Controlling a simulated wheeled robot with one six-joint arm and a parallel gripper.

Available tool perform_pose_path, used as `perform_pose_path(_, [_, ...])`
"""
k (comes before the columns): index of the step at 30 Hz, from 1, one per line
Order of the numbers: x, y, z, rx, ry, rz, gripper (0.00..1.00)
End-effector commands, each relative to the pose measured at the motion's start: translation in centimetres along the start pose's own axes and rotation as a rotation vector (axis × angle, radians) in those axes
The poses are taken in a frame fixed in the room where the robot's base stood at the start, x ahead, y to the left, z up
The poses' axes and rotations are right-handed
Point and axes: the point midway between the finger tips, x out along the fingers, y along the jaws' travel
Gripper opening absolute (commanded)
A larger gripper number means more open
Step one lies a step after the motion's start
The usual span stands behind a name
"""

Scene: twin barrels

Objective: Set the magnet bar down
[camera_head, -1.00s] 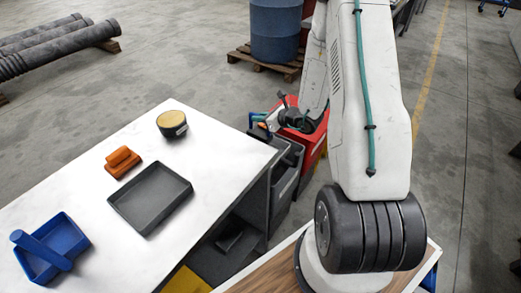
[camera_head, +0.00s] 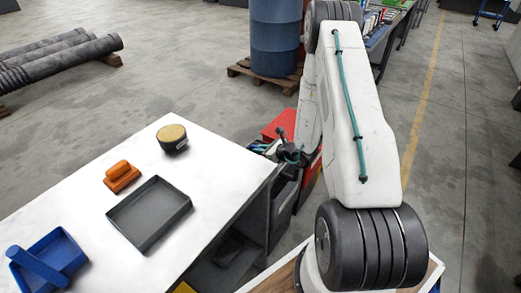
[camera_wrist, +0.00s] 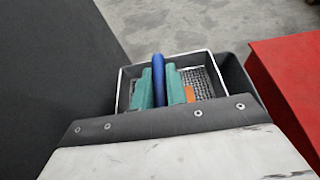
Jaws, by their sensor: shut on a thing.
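My gripper (camera_wrist: 159,72) shows in the wrist view with two green fingers shut on a blue bar (camera_wrist: 159,82), which I take to be the magnet bar. The bar stands out between the fingers. Beyond and below them is a pale-rimmed grey bin (camera_wrist: 205,60) with a mesh-like inside; whether the bar touches it I cannot tell. In the head view my gripper (camera_head: 268,149) is small, just past the table's right corner, and the bar's lower end is hidden.
The white table (camera_head: 110,190) holds a dark grey tray (camera_head: 150,237), an orange block (camera_head: 122,176), a round tan-topped pot (camera_head: 172,138) and a blue tray (camera_head: 70,252) with a blue bar across it. A red box (camera_wrist: 290,80) stands right of the bin. A blue barrel (camera_head: 275,35) stands behind.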

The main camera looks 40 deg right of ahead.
Motion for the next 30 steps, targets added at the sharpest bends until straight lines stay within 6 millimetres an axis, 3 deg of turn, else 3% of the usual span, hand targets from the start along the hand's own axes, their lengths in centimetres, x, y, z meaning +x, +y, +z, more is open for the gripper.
perform_pose_path(2, [0.1,0.0,-0.2,0.0,-0.001,0.0,0.0])
perform_pose_path(3, [0.1,0.0,-0.3,0.001,0.0,0.0,0.2])
perform_pose_path(5, [0.1,0.0,-0.2,0.001,0.0,0.0,0.36])
perform_pose_path(17, [-0.5,-0.1,0.1,0.001,0.0,-0.002,0.36])
perform_pose_path(30, [-9.3,-0.1,0.1,0.003,0.001,-0.004,0.36])
